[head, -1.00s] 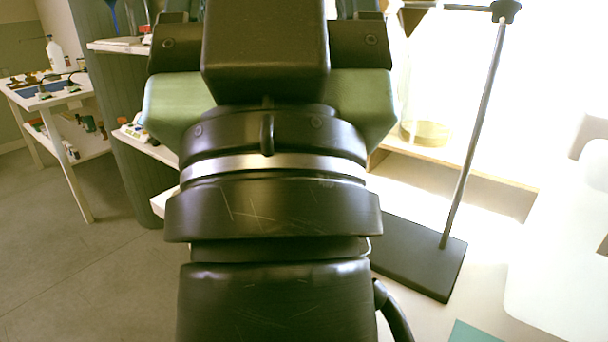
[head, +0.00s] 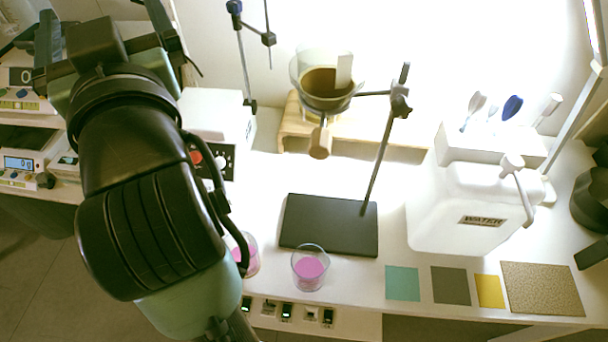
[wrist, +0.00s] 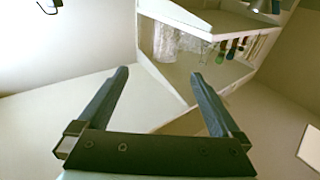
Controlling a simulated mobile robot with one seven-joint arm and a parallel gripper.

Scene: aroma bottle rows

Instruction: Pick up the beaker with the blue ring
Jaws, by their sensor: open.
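Two clear beakers with pink contents stand near the front edge of the white bench in the head view. The right beaker (head: 309,268) shows whole, just in front of a black stand base. The left beaker (head: 247,255) is partly hidden behind my arm. I cannot make out a blue ring on either one. My gripper (wrist: 160,75) is open and empty in the wrist view, with its two fingers apart. It points at a wall and a shelf, and no beaker shows between or near its fingers.
A retort stand (head: 330,225) holds a glass funnel vessel (head: 325,75) behind the beakers. A white water container (head: 455,205) stands to the right. Flat coloured squares, including a teal one (head: 403,283), lie along the front edge. A white device (head: 215,115) stands behind my arm.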

